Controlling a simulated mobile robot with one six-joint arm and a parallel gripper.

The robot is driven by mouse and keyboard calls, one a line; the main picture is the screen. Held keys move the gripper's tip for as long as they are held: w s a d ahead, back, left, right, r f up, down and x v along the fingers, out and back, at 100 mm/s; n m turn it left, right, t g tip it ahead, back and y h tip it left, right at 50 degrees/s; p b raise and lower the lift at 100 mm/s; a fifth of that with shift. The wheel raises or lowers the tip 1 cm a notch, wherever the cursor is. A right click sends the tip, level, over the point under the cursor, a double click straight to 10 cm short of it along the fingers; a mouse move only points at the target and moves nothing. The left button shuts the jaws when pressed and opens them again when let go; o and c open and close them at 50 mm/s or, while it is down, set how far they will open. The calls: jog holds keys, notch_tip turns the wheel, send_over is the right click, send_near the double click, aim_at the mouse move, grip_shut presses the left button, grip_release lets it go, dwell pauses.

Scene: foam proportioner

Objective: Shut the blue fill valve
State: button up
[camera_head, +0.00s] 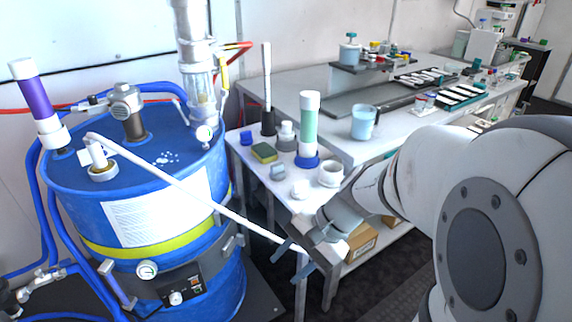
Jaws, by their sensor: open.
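No valve with a clearly blue handle can be singled out. A metal valve-like fitting (38,289) sits on piping at the lower left, partly cut off by the frame edge. A blue drum (75,185) stands at left with blue hoses (57,230) beside it. A long white rod (185,190) runs from a white fitting (97,154) on the drum top down to the right. My gripper (293,261) is open beyond the drum's right side, in front of the bench. The rod's lower end is close to its fingers; whether they touch cannot be told.
A white bench (290,92) with bottles, a sponge (264,152) and a light-blue mug (364,122) stands behind my gripper. A control box (182,284) and gauge (147,270) are on the drum's front. A purple cylinder (36,98) rises at left. Dark floor is clear at lower middle.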

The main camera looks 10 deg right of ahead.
jog(key=w+d+f+m+t+y+b, duration=0.2)
jog(key=w+f+m+t+y+b, duration=0.1)
jog(key=w+f+m+y+b, duration=0.25)
jog(key=w+d+f+m+t+h+b, duration=0.2)
jog(key=w+d+f+m+t, duration=0.15)
jog(key=d+m, duration=0.3)
jog(key=w+d+f+m+t+h+b, duration=0.25)
jog(key=w+d+m+t, duration=0.2)
jog(key=d, duration=0.25)
jog(key=w+d+f+m+t+h+b, duration=0.2)
jog(key=w+d+f+m+t+b, duration=0.1)
jog(key=d+f+m+t, duration=0.25)
jog(key=shift+m, duration=0.4)
jog(key=w, duration=0.2)
jog(key=w+r, duration=0.1)
jog(key=w, duration=0.3)
jog(key=shift+a+r, duration=0.3)
jog(key=shift+a, duration=0.05)
jog(key=shift+w+a, duration=0.1)
jog(key=shift+w, duration=0.2)
jog(key=shift+c, duration=0.3)
grip_shut()
